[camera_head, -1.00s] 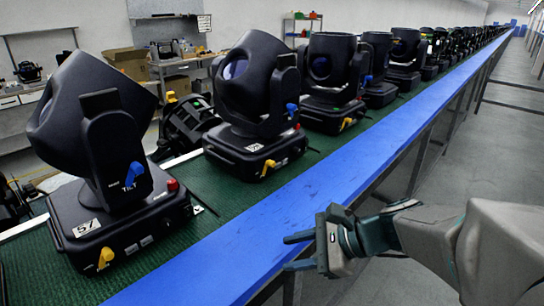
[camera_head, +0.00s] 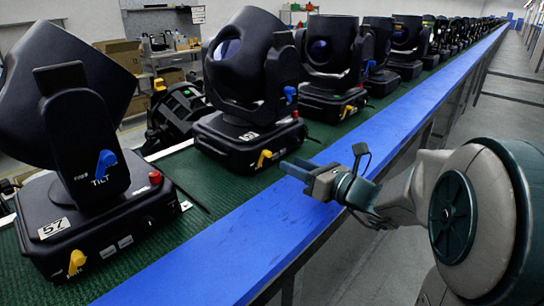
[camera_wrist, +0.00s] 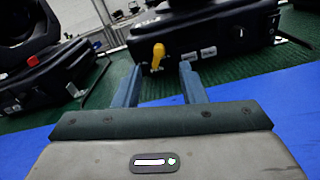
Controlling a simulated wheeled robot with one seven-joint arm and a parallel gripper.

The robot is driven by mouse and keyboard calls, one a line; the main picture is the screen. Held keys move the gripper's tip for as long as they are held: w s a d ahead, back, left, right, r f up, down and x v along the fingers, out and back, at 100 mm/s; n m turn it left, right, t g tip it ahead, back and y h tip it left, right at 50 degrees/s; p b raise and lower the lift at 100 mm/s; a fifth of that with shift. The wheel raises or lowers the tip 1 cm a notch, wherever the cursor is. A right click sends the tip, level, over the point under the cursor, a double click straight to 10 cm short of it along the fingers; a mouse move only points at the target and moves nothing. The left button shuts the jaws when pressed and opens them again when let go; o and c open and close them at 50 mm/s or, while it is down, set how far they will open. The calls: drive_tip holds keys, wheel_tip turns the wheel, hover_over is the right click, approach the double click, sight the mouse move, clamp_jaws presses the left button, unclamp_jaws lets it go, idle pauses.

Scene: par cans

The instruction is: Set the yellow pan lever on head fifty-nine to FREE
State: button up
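The second moving head (camera_head: 238,147) from the left stands on the green conveyor; its number label (camera_head: 249,136) is too small to read surely. A yellow lever (camera_head: 264,158) sticks out low on its base front, and a blue lever (camera_head: 290,93) is on its yoke. My gripper (camera_head: 290,168) is over the blue rail, just right of that yellow lever. In the wrist view my gripper (camera_wrist: 160,75) is open and empty. The yellow lever (camera_wrist: 158,55) stands upright just beyond and between the fingertips, apparently untouched.
The head labelled 57 (camera_head: 95,220) stands to the left, with its own yellow lever (camera_head: 77,262) and a blue TILT lever (camera_head: 105,164). A blue rail (camera_head: 230,250) edges the green belt (camera_head: 190,170). More heads recede to the right. Grey floor is clear at right.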

sight(271, 155)
drive_tip(key=x, duration=0.7)
drive_tip(key=shift+w+a, duration=0.15)
drive_tip(key=shift+a, duration=0.05)
drive_tip(key=shift+f, duration=0.1)
clamp_jaws()
